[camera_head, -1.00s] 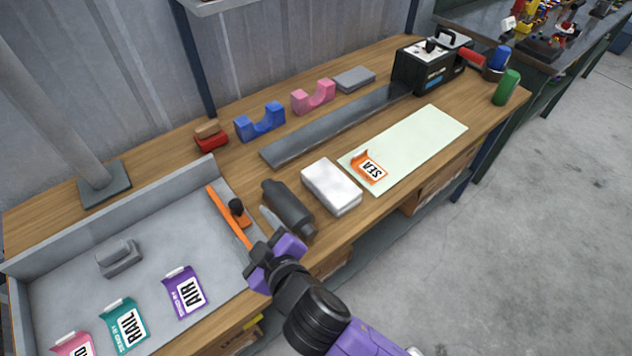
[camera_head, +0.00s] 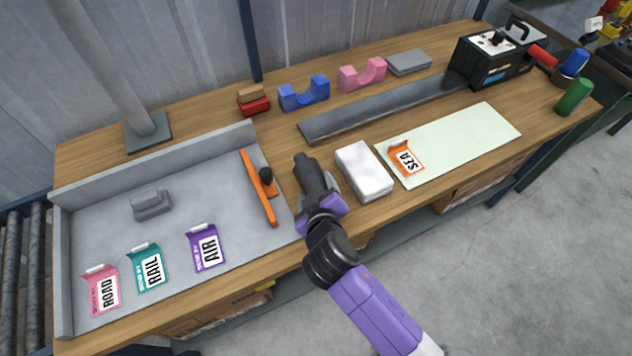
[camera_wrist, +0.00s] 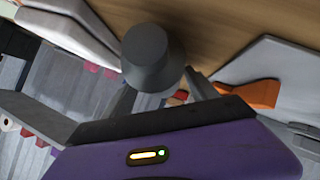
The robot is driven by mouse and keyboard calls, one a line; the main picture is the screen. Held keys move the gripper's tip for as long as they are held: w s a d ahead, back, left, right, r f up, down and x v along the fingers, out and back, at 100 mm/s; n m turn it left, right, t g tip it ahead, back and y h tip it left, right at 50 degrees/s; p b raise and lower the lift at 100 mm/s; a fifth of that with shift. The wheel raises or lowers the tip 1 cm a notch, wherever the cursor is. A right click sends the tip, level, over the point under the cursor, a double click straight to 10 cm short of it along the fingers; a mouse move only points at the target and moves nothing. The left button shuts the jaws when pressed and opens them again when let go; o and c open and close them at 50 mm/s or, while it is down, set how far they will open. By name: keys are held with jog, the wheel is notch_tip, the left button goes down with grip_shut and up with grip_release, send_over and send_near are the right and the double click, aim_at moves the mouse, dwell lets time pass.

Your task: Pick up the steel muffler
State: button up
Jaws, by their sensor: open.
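The steel muffler (camera_head: 309,173) is a dark grey cylinder with a narrower end. It lies on the wooden bench between the grey tray and the white block. My purple gripper (camera_head: 321,200) is over its near end, which it partly hides in the head view. In the wrist view the muffler (camera_wrist: 150,55) shows its round dark end just beyond my gripper (camera_wrist: 160,98), with one grey finger to each side. The fingers are apart. I cannot tell whether they touch the muffler.
The grey tray (camera_head: 62,265) at left holds an orange tool (camera_head: 258,188), a grey block and several label cards. A white block (camera_head: 364,171) stands close right of the muffler. Blue (camera_head: 304,94) and pink (camera_head: 362,74) cradles stand behind. The pale green mat (camera_head: 470,135) is mostly bare.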

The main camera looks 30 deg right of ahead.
jog(key=shift+x, duration=0.8)
jog(key=shift+c, duration=0.5)
grip_shut()
jog(key=shift+r, duration=0.1)
jog(key=shift+r, duration=0.15)
